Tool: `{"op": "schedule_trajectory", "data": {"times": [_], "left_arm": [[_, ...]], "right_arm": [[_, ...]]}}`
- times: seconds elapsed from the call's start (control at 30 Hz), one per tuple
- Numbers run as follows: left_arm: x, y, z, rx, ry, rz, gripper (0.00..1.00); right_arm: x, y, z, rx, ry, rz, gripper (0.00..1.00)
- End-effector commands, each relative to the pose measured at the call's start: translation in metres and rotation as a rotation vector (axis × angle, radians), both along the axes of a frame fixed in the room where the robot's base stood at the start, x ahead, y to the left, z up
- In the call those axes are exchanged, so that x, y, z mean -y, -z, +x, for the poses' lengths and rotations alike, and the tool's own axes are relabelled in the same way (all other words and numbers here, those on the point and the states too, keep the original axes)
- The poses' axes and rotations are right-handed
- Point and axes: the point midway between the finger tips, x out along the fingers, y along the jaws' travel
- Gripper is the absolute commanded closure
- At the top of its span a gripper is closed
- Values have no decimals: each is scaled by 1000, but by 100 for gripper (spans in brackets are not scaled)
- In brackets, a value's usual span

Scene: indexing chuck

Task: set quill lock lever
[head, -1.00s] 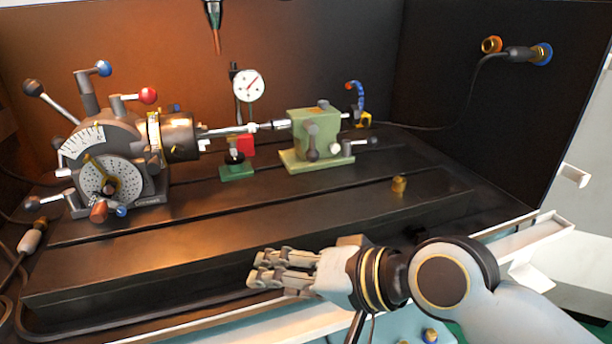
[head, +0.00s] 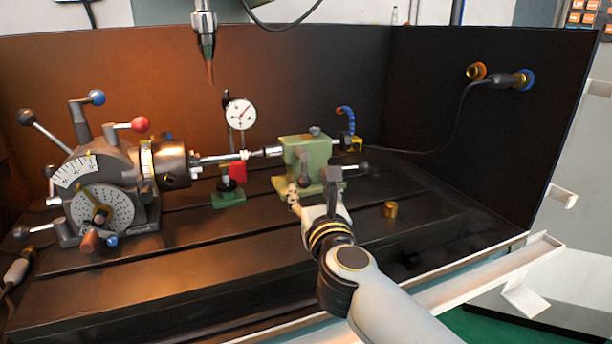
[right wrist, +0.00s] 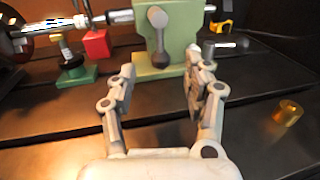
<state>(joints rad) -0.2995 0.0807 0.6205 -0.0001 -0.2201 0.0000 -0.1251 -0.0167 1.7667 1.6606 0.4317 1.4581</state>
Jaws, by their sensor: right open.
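The green tailstock block (head: 296,150) stands on the slotted table at the middle right. A grey lever (right wrist: 158,35) hangs down its front face, with a dark knob at its lower end; in the head view it is partly behind my gripper. A second short lever with a dark knob (head: 363,168) sticks out at the block's right side. My right gripper (head: 314,186) is open and empty in front of the block. In the right wrist view its fingers (right wrist: 160,88) stand wide apart, with the hanging lever beyond the gap, apparently not touched. My left gripper is not in view.
A dividing head (head: 105,200) with several levers stands at the left. A dial gauge (head: 240,114) and a small green base with a red block (head: 237,172) stand left of the tailstock. A brass fitting (head: 390,209) sits on the table right of my gripper. The front table strip is clear.

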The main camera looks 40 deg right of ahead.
Motion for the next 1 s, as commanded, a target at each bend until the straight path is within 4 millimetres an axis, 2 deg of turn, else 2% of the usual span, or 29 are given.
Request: {"op": "schedule_trajectory", "data": {"times": [0.1, 0.3, 0.47, 0.7, 1.0], "left_arm": [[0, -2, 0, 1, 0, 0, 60], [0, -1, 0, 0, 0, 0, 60], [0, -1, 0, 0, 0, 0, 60], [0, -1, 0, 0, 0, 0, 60], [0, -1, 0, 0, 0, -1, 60]], "right_arm": [[10, -1, 23, 1, -1, -4, 49], [22, -1, 48, 1, -1, -4, 49], [26, 0, 55, 0, -1, -2, 49], [26, 0, 56, 0, -2, -3, 49], [25, 0, 55, 0, -2, -3, 88]]}}
